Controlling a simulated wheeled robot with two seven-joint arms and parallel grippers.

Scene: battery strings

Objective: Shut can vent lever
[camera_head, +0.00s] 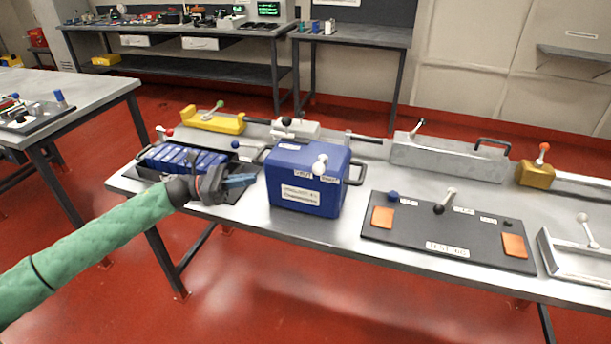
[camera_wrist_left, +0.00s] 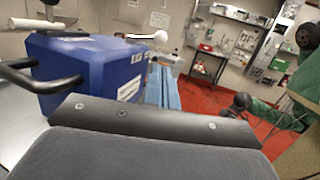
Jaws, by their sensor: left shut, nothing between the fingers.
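The blue can (camera_head: 290,203) stands upright on the table, with a black side handle and white labels on its front. Its white-knobbed lever (camera_head: 320,163) sticks out near the top of the front face, between two small labels that are too small to read surely. The can (camera_wrist_left: 92,60) and the lever's white knob (camera_wrist_left: 160,37) also show in the left wrist view. My left gripper (camera_head: 240,181) is shut and empty, left of the can and apart from the lever; its blue fingers (camera_wrist_left: 163,88) point past the can's front. A green-sleeved arm with a dark end (camera_wrist_left: 240,102) shows in the wrist view, probably my right; its fingers are unclear.
A black tray of blue battery cells (camera_head: 185,158) lies behind my left gripper. A dark testing board (camera_head: 400,235) with orange pads lies right of the can. A grey metal case (camera_head: 450,155) and a yellow block (camera_head: 213,120) stand behind. Space in front of the can is clear.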

